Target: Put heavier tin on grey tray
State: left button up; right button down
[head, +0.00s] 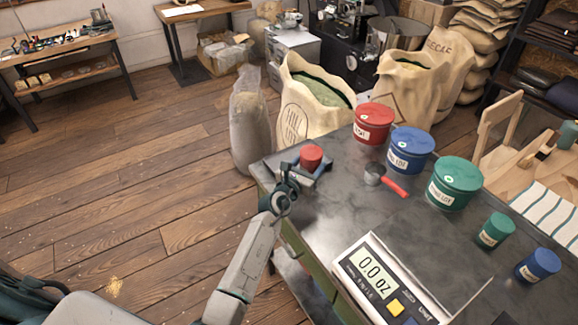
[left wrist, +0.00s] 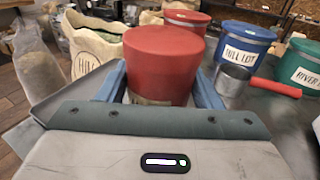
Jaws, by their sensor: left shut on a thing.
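My left gripper (head: 309,164) is shut on a small red tin (head: 311,155) at the left corner of the dark worktop. In the left wrist view the red tin (left wrist: 163,62) stands upright between the blue fingers; I cannot tell whether its base touches the worktop. A small green tin (head: 496,229) and a small blue tin (head: 538,264) stand apart at the right. The scale (head: 377,278) reads 0.0 oz, with a flat dark grey plate (head: 440,240) behind its display. I cannot clearly make out a separate grey tray. My right gripper is not in view.
Large red (head: 373,123), blue (head: 410,149) and green (head: 454,183) tins line the back of the worktop (head: 335,205). A metal scoop with a red handle (head: 394,187) lies before them. Open sacks (head: 312,100) stand behind. A striped cloth (head: 545,210) lies at the right.

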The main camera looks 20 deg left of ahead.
pick_arm(q)
jog(key=a+b, duration=0.1)
jog(key=a, duration=0.1)
jog(key=w+a, duration=0.1)
jog(key=a, duration=0.1)
jog(key=w+a+f+b, duration=0.1)
jog(key=a, duration=0.1)
jog(key=shift+b, duration=0.3)
jog(key=shift+w+a+r+b, duration=0.1)
jog(key=shift+w+a+b, duration=0.1)
jog(key=shift+a+b, duration=0.35)
jog(key=f+b, duration=0.2)
jog(key=a+f+b, duration=0.1)
jog(key=b, duration=0.1)
jog(key=shift+w+f, duration=0.1)
jog(key=shift+f, duration=0.25)
jog(key=shift+r, duration=0.15)
jog(key=o, duration=1.1)
jog(key=shift+d, duration=0.1)
